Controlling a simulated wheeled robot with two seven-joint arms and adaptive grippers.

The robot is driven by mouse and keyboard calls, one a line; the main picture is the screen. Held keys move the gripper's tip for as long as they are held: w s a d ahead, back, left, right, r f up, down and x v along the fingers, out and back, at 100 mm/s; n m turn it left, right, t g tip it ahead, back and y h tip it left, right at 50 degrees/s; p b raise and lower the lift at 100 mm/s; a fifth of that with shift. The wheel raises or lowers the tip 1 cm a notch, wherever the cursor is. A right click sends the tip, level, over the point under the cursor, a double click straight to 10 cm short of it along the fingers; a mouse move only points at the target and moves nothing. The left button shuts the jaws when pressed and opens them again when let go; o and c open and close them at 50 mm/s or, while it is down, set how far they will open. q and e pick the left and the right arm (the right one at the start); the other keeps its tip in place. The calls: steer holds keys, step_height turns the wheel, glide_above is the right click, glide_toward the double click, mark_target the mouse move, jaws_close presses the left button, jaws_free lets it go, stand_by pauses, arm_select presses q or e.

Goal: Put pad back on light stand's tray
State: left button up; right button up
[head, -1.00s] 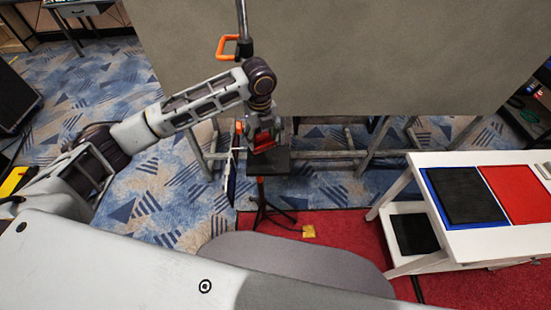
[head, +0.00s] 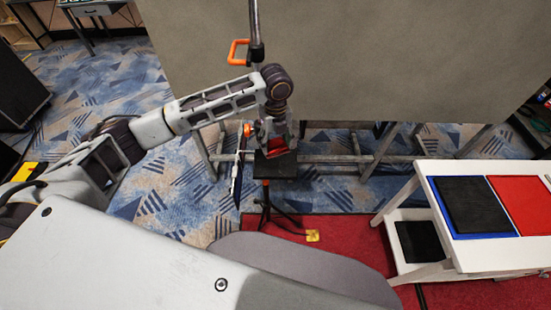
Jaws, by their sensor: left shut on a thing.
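My left gripper (head: 277,137) reaches in from the left and points down over the light stand's small black tray (head: 264,172). It is shut on a small red thing, seemingly the pad (head: 277,149), at or just above the tray. The fingers partly hide the pad, and I cannot tell whether it touches the tray. The light stand (head: 266,196) stands on dark legs under the tray, with a thin dark panel (head: 238,172) hanging upright at its left. My right gripper is not in view.
A large grey screen (head: 350,60) stands behind on metal framing (head: 340,160). An orange handle (head: 237,50) on a pole is near my arm. A white table (head: 470,262) with black and red squares stands at right. A yellow piece (head: 313,236) lies on the red carpet.

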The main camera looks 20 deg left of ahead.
mark_target(276, 145)
arm_select(q)
steer(key=shift+f+p, duration=0.35)
steer(key=shift+f, duration=1.95)
steer(key=shift+f, duration=0.55)
steer(key=shift+f+p, duration=0.35)
steer(key=shift+f, duration=0.95)
steer(key=o, duration=0.9)
steer(key=shift+f, duration=0.1)
